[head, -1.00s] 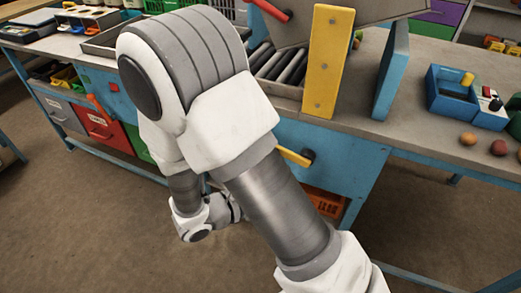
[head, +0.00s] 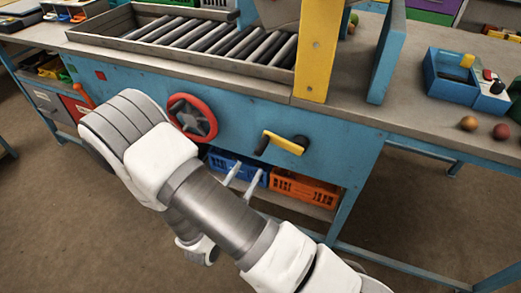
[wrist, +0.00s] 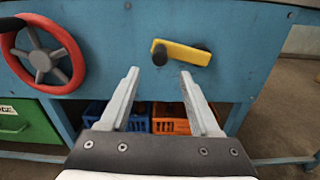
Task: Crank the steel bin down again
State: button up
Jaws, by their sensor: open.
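The crank is a yellow arm (head: 285,142) on the blue bench front, with a black grip knob (head: 262,145) at its left end and a dark hub at its right. My gripper (head: 249,167) is open and empty, just below the knob in the head view. In the wrist view the yellow arm (wrist: 182,53) lies nearly level, and the knob (wrist: 158,52) appears centred just beyond my open fingertips (wrist: 160,73). They look apart from it. A grey metal piece (head: 275,11), perhaps the steel bin, shows only its lower part at the top edge.
A red handwheel (head: 192,118) sits left of the crank. A roller tray (head: 200,40) and a yellow post (head: 322,45) stand above. Blue (head: 236,168) and orange (head: 302,188) crates sit on the low shelf. Floor is open in front.

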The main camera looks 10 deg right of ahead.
aim_at(257, 155)
jog(key=b+x, duration=0.1)
jog(key=x, duration=0.9)
jog(key=shift+w, duration=0.1)
grip_shut()
dwell(1.1)
